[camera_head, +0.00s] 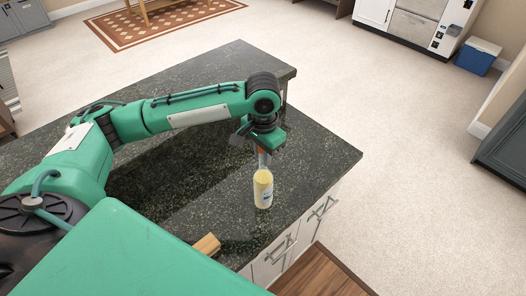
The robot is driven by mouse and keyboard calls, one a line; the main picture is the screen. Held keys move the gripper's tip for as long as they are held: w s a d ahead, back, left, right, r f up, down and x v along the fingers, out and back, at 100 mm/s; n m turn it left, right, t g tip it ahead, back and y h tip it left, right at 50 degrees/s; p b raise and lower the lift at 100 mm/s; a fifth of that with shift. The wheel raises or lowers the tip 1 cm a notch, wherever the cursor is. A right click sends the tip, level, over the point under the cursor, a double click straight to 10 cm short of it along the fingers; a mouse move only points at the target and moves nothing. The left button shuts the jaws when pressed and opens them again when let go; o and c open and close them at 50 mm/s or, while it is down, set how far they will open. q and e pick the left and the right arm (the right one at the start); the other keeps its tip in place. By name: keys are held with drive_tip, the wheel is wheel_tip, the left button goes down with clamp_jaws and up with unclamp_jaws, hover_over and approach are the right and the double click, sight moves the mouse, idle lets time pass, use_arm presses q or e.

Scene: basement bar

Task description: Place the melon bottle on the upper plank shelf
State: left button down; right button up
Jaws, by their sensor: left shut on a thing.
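The melon bottle appears to be the pale yellow and white bottle (263,190) on or just above the dark stone counter; I cannot tell whether its base touches the top. It stands upright near the counter's front edge. My left gripper (263,158) reaches down from above and is shut on the top of the bottle, its fingers partly hidden by the wrist. My right gripper is not in view. The upper plank shelf cannot be made out in this view.
The dark counter (310,160) has white drawers (270,262) below its front edge. A small wooden block (207,244) lies at the near edge. Behind are open carpet, a patterned rug (150,28) and a blue cooler (478,56).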

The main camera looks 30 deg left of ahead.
use_arm(q)
drive_tip(key=c, duration=1.5)
unclamp_jaws()
drive_tip(key=shift+o, duration=1.2)
